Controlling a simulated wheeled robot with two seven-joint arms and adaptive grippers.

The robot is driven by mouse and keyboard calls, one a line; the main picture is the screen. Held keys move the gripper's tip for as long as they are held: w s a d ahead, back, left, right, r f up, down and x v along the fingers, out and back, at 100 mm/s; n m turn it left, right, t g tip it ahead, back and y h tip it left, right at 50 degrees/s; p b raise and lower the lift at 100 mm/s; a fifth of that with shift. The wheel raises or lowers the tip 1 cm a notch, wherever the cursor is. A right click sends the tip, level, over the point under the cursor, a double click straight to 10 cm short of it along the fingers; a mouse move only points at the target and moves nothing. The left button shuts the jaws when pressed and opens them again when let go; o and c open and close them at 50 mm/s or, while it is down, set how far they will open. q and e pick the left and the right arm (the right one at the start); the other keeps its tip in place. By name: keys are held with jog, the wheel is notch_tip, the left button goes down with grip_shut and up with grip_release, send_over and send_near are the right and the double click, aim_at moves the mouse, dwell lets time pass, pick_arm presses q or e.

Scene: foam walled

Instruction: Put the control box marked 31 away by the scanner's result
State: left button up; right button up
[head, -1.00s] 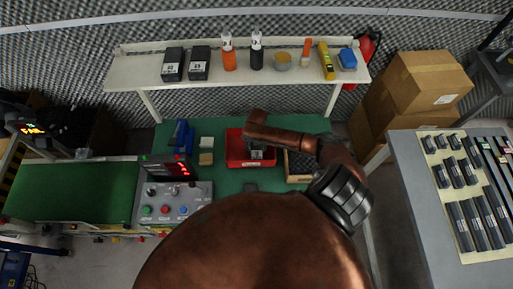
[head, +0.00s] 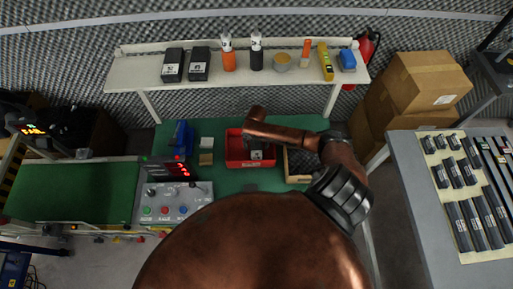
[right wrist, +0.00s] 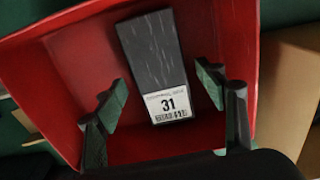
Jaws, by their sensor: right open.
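The control box marked 31 (right wrist: 158,65) is a dark grey block with a white label. It lies in the red bin (right wrist: 75,75), and the bin also shows in the head view (head: 235,157). My right gripper (right wrist: 161,80) is open over the bin, with one finger on each side of the box. The fingers appear apart from it. In the head view my right arm hides part of the bin. A screen with coloured text (head: 32,129) stands at the far left; its text is too small to read. My left gripper does not show.
A control panel (head: 173,209) with a red display stands left of the bin. A dark-lined tray (head: 299,165) is at the bin's right. A shelf (head: 150,79) behind holds two dark boxes, bottles and tools. Cardboard boxes (head: 428,80) and a grey table (head: 418,220) are at right.

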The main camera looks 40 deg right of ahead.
aim_at(256, 147)
notch_tip(256, 147, up, 10)
jog(key=shift+f+p, duration=0.2)
jog(key=shift+p, duration=0.25)
jog(key=shift+c, duration=0.4)
